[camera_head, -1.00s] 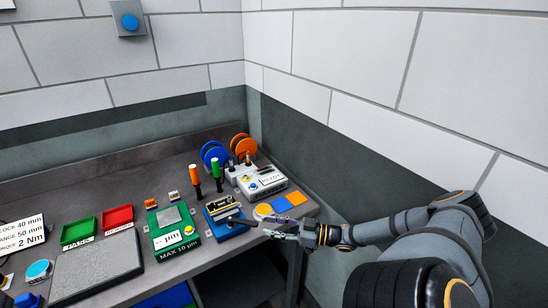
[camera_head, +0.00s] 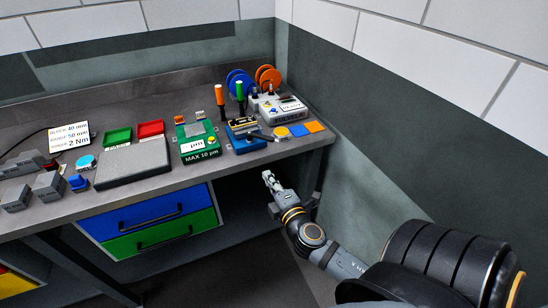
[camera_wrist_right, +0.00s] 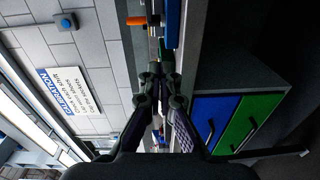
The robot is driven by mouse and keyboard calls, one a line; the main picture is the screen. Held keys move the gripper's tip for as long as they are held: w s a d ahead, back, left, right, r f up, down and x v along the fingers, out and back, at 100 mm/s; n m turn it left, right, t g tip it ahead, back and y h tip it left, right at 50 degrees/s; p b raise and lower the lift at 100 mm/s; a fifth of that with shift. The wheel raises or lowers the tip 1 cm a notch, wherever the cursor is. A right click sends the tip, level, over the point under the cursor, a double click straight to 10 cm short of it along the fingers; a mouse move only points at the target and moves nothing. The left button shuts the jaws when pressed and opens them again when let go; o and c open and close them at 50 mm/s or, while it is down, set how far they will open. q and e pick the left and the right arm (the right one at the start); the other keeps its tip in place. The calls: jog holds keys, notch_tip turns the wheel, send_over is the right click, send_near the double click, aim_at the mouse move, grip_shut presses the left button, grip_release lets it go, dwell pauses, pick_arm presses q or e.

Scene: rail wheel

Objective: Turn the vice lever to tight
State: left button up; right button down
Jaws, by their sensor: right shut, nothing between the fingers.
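The small blue vice (camera_head: 246,144) stands near the front edge of the bench, right of the green gauge block (camera_head: 197,147). Its grey and black top parts show, but its lever is too small for me to tell its position. My right gripper (camera_head: 268,178) is below and in front of the bench edge, apart from the vice. It is shut and empty. In the right wrist view my gripper's fingers (camera_wrist_right: 160,78) are together, with part of the bench side beyond them. My left gripper is not in view.
The bench (camera_head: 70,207) carries a grey plate (camera_head: 133,165), green (camera_head: 118,137) and red (camera_head: 151,129) trays, and orange (camera_head: 221,94) and green (camera_head: 239,90) handled drivers. A white READY box (camera_head: 284,108) is behind the vice. Blue and green drawers (camera_head: 150,210) are below.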

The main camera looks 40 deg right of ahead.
jog(key=r+h, duration=0.1)
jog(key=p, duration=0.4)
send_near(262, 139)
jog(key=w+a, duration=0.2)
jog(key=w, duration=0.1)
jog(key=w+d, duration=0.2)
jog(key=shift+w+d+f, duration=0.1)
jog(key=shift+w+d, duration=0.05)
jog(key=shift+d, duration=0.25)
jog(key=shift+w+d, duration=0.15)
jog(key=shift+d, duration=0.2)
jog(key=shift+w+f, duration=0.1)
